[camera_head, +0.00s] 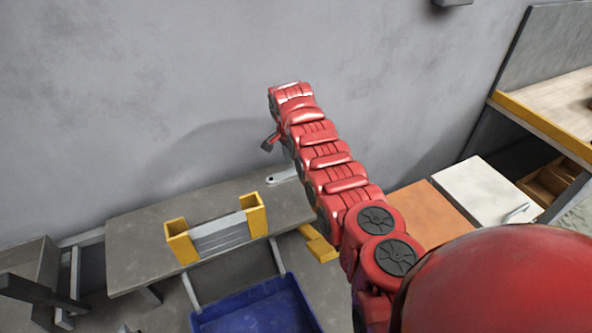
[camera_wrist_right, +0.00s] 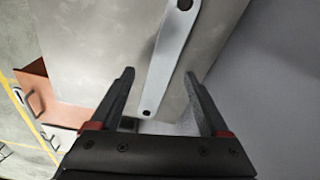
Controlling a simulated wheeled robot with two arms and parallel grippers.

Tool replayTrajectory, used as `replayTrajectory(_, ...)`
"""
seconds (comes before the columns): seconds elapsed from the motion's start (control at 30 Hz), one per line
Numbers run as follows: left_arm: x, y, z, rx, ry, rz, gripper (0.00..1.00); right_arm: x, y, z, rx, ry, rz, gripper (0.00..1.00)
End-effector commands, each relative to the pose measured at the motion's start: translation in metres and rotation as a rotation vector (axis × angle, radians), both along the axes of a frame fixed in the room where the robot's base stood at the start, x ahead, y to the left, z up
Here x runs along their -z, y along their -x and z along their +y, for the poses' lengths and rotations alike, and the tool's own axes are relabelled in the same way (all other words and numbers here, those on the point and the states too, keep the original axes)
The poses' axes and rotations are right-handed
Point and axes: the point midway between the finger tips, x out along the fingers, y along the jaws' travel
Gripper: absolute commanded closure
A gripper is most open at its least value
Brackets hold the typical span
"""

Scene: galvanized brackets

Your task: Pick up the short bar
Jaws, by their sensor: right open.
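A flat grey bar with a round hole at each end, which I take to be the short bar (camera_wrist_right: 167,62), lies on the grey table (camera_wrist_right: 90,45). In the head view one end of the bar (camera_head: 281,175) shows beside my right arm, and the arm hides the rest. My right gripper (camera_wrist_right: 159,74) is open and empty. In the wrist view its two fingers stand on either side of the bar, apart from it. In the head view the right gripper (camera_head: 270,143) is small and partly hidden, above the table near the wall. My left gripper is not in view.
A yellow holder (camera_head: 179,243) with grey bars across it stands on the table's front edge. A blue bin (camera_head: 300,303) is below in front. An orange-topped cabinet (camera_head: 432,207) and a white-topped one (camera_head: 480,190) stand right. The wall is close behind the table.

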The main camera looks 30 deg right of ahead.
Motion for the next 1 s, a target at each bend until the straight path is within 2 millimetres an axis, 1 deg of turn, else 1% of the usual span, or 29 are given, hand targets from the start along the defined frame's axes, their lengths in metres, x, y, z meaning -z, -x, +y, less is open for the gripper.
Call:
replayTrajectory(0.1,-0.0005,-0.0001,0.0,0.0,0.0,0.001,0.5,0.0103,-0.0004,-0.0018,0.0,0.002,-0.001,0.21)
replayTrajectory(0.17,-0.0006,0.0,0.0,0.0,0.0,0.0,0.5,0.0135,0.0001,-0.002,0.0,0.001,0.001,0.21)
replayTrajectory(0.37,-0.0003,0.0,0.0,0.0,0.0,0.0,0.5,0.0142,-0.0002,-0.0018,0.0,0.001,-0.001,0.21)
replayTrajectory(0.4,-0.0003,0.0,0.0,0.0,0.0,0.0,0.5,0.0142,-0.0002,-0.0018,0.0,0.001,-0.001,0.28)
replayTrajectory(0.57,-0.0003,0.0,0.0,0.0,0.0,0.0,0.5,0.014,-0.0003,-0.0018,0.0,0.001,-0.001,0.57)
replayTrajectory(0.6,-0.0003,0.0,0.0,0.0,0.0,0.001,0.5,0.014,-0.0003,-0.0018,0.0,0.001,-0.001,0.64)
replayTrajectory(0.67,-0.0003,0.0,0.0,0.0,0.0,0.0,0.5,0.014,-0.0002,-0.0017,0.0,0.001,-0.001,0.75)
replayTrajectory(0.8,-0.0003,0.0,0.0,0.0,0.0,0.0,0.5,0.014,-0.0003,-0.0018,0.0,0.001,-0.001,1.0)
replayTrajectory(1.0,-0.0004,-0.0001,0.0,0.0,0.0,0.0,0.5,0.0137,-0.0004,-0.0018,0.0,0.002,-0.001,1.0)
